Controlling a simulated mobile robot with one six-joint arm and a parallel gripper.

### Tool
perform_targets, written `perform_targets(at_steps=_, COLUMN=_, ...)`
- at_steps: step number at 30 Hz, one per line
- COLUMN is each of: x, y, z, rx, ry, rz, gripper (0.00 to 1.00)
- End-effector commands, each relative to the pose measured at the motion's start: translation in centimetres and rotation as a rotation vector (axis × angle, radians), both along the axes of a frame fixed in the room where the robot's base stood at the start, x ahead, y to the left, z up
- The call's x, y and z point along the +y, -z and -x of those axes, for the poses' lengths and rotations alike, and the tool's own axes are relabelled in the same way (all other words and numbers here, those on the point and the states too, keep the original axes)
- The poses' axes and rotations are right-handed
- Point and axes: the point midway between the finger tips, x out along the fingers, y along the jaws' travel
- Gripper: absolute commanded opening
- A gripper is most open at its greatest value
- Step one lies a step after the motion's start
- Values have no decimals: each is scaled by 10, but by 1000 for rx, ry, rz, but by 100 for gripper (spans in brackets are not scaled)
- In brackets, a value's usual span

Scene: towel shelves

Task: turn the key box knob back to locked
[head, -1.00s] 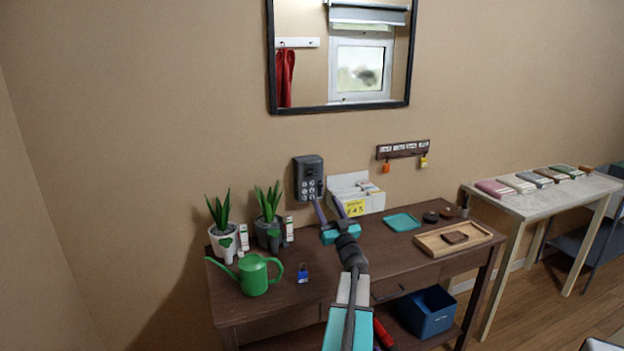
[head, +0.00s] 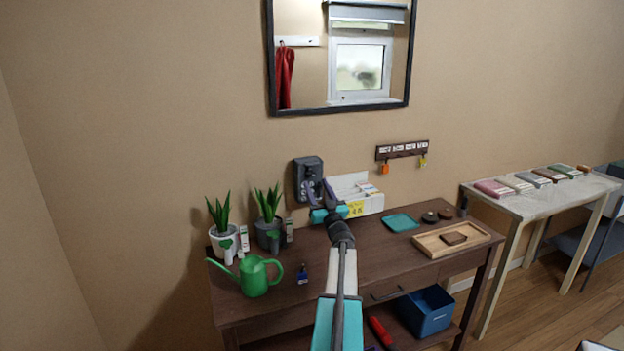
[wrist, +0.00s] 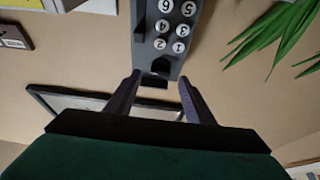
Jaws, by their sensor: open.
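The grey key box (head: 307,170) hangs on the wall below the mirror, with round numbered buttons on its front. In the wrist view the key box (wrist: 160,35) appears upside down, and its small dark knob (wrist: 160,66) shows at the end nearest my fingers. My gripper (head: 319,186) is in front of the lower part of the box in the head view and hides some buttons. In the wrist view my gripper (wrist: 159,80) is open, with one finger on either side of the knob end. Nothing is between the fingers that I can see held; contact cannot be told.
A white box with a yellow label (head: 357,196) stands right of the key box. Potted plants (head: 268,228) and a green watering can (head: 254,276) stand to the left. The mirror (head: 272,80) hangs above. A key rack (head: 402,149) is on the wall to the right.

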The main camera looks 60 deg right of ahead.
Motion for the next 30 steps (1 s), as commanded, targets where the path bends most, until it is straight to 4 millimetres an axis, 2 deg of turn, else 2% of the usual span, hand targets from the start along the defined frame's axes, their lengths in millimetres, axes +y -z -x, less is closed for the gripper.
perform_targets(at_steps=3, x=-8, y=-6, z=-11, rx=0, ry=-1, rz=0, gripper=48)
perform_targets(at_steps=12, x=-21, y=-14, z=-29, rx=0, ry=-1, rz=-1, gripper=48)
perform_targets(at_steps=26, x=-23, y=-16, z=-33, rx=0, ry=-1, rz=-1, gripper=48)
perform_targets(at_steps=30, x=-22, y=-16, z=-33, rx=1, ry=-2, rz=-1, gripper=25)
